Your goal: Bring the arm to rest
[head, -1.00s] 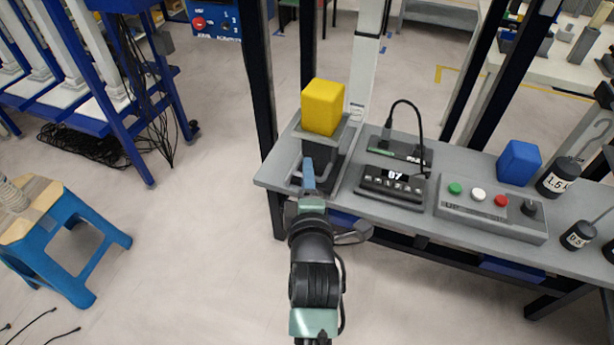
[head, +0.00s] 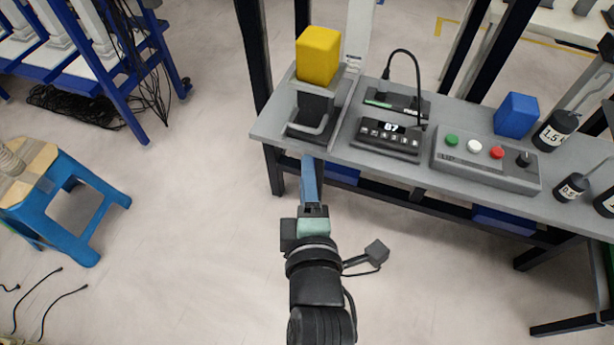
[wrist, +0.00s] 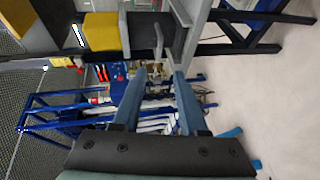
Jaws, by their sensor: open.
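My gripper (head: 312,172) is in front of the table's near edge in the head view, with its blue fingers pointing toward the table. In the wrist view the two blue fingers (wrist: 155,82) stand apart with nothing between them. A yellow block (head: 318,55) rests on top of the grey stand of a scale at the table's left end, clear of my gripper. The yellow block also shows in the wrist view (wrist: 102,31), at the upper left.
The grey table (head: 265,125) carries a display unit (head: 390,138), a button box (head: 487,162), a blue block (head: 515,115) and black weights (head: 555,130). A blue stool (head: 70,215) stands at the left. The floor between stool and table is clear.

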